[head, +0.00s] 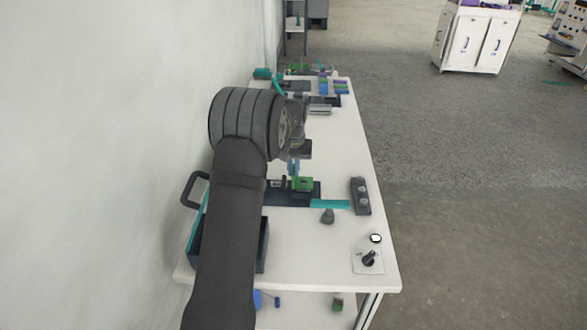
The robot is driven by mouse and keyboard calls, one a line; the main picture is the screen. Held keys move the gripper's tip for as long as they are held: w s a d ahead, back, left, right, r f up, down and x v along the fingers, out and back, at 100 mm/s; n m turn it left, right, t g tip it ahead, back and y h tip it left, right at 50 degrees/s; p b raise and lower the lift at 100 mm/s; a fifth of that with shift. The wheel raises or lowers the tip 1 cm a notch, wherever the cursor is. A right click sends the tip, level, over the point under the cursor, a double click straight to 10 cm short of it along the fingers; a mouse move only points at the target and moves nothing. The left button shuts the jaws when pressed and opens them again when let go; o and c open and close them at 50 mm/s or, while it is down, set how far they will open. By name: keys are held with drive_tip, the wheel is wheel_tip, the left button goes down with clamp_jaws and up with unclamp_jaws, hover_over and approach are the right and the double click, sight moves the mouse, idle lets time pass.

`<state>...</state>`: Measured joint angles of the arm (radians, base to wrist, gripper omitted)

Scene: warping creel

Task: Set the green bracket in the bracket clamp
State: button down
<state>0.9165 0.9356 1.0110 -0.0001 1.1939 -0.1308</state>
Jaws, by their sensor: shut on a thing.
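The green bracket (303,184) is just below my gripper (294,168), at the dark bracket clamp (291,199). My gripper points down and is shut on the bracket; its fingers are small and partly hidden by my wrist. The bracket overlaps the clamp's upper part in the head view. I cannot tell whether it rests in the clamp or is held just above it. A teal bar (331,204) sticks out to the right of the clamp. My arm hides the clamp's left side.
A dark block with round buttons (361,196) stands right of the clamp. A small grey knob (328,216) and a plate with a black switch (368,259) are nearer. A dark bin (263,247) is partly behind my arm. Coloured parts (341,87) lie at the table's far end.

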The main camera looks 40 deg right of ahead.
drive_tip(key=shift+f, duration=0.6)
idle(0.3)
drive_tip(key=c, duration=1.2)
unclamp_jaws()
drive_tip(key=shift+r, duration=3.5)
